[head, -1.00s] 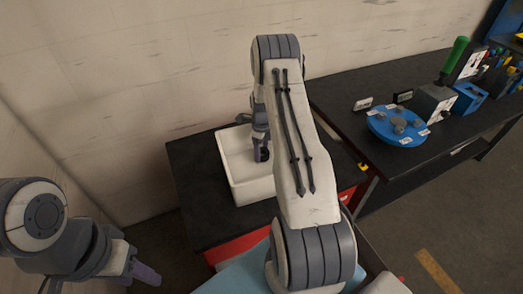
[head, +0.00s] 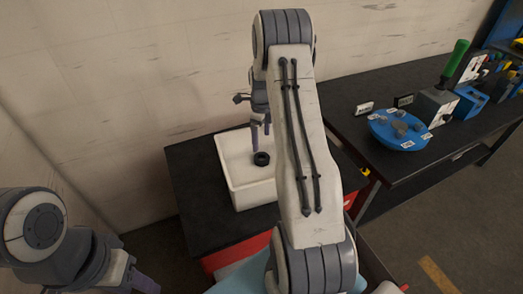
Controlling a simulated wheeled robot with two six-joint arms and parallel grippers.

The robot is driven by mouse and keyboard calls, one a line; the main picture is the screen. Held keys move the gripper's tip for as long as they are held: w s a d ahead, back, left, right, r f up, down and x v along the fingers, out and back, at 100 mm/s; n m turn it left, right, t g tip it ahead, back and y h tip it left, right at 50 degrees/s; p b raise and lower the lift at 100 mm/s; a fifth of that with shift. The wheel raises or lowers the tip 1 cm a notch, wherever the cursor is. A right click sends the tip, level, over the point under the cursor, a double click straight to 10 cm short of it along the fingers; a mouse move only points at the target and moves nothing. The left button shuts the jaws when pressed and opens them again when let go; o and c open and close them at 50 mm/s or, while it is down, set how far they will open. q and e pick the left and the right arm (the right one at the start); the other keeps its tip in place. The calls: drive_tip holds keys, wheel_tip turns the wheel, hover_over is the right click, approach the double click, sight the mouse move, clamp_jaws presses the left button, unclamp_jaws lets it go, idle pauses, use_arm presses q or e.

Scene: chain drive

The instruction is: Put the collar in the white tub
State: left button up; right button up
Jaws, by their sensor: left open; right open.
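The collar, a small black ring (head: 261,159), lies on the floor of the white tub (head: 233,187), towards its right side. My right gripper (head: 261,142) is open just above the collar, with its fingers pointing down; my arm hides the tub's right part. My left gripper (head: 142,284) is low at the left edge of the view, well away from the tub, and is open, though its fingertips are partly cut off by the frame.
The tub stands on a black-topped red cabinet (head: 197,214). A dark bench (head: 360,148) at the right holds a blue round plate (head: 400,131) with grey pegs, a green-handled tool (head: 454,62) and blue blocks. A pale wall stands behind.

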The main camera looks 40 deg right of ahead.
drive_tip(key=shift+r, duration=1.5)
drive_tip(key=s+a+r+n, duration=0.2)
drive_tip(key=a+r+n, duration=0.3)
drive_tip(key=a+n, duration=0.5)
drive_tip(key=s+a+r+n, duration=0.2)
drive_tip(key=a+r+n, duration=0.3)
drive_tip(key=a, duration=1)
drive_tip(key=s+a+r+n, duration=0.2)
drive_tip(key=s+a+n, duration=0.7)
drive_tip(key=s+n, duration=0.1)
drive_tip(key=s+a+n+y, duration=0.1)
drive_tip(key=s+a+n, duration=0.3)
drive_tip(key=s+n, duration=0.9)
drive_tip(key=shift+s, duration=0.8)
drive_tip(key=shift+c, duration=0.3)
